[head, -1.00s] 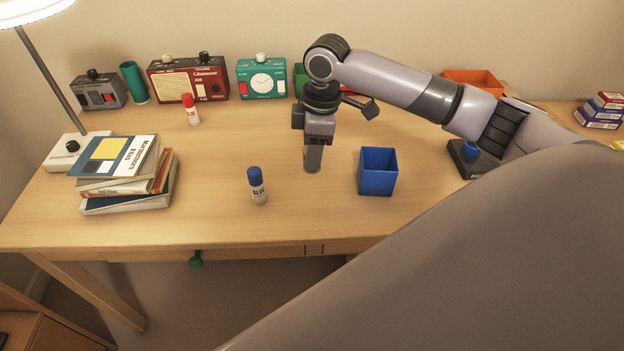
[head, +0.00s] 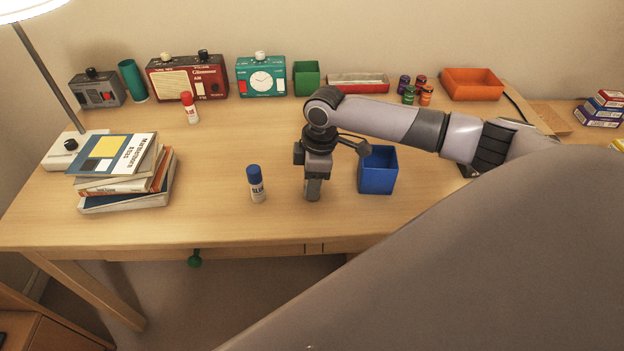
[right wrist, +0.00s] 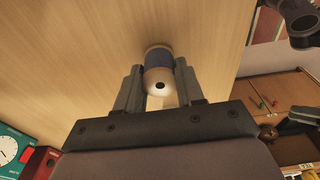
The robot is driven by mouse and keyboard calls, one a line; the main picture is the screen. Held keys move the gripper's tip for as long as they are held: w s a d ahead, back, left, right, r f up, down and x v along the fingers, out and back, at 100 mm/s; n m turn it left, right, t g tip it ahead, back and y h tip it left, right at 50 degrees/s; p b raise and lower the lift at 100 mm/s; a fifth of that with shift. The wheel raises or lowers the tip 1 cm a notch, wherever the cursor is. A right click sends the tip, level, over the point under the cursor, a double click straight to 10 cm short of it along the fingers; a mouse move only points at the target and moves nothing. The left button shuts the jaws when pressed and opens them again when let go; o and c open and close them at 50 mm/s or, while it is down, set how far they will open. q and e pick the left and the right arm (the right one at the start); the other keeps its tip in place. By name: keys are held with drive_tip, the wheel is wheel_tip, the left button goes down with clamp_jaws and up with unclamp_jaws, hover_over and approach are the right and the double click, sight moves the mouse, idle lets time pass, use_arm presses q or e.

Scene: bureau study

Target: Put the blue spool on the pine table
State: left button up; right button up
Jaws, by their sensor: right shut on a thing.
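The blue spool (right wrist: 158,66) sits between the two fingers of my right gripper in the right wrist view, with its pale end and dark hole towards the camera. My right gripper (head: 312,196) is shut on it, pointing down over the front part of the light wood table (head: 225,222). In the head view the gripper hides the spool. I cannot tell whether the spool touches the tabletop.
A blue-capped glue stick (head: 256,184) stands left of my right gripper, and a blue open box (head: 378,172) stands right of it. Stacked books (head: 125,180) lie at the left. Several small spools (head: 408,93) stand at the back. The table's front edge is close.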

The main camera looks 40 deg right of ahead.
drive_tip(key=shift+f, duration=0.15)
drive_tip(key=o, duration=1)
drive_tip(key=r, duration=0.8)
drive_tip(key=d+r, duration=0.1)
drive_tip(key=r, duration=0.3)
drive_tip(key=shift+s+d+r+p, duration=0.1)
drive_tip(key=shift+s+r+p, duration=0.05)
drive_tip(key=shift+s+p, duration=0.2)
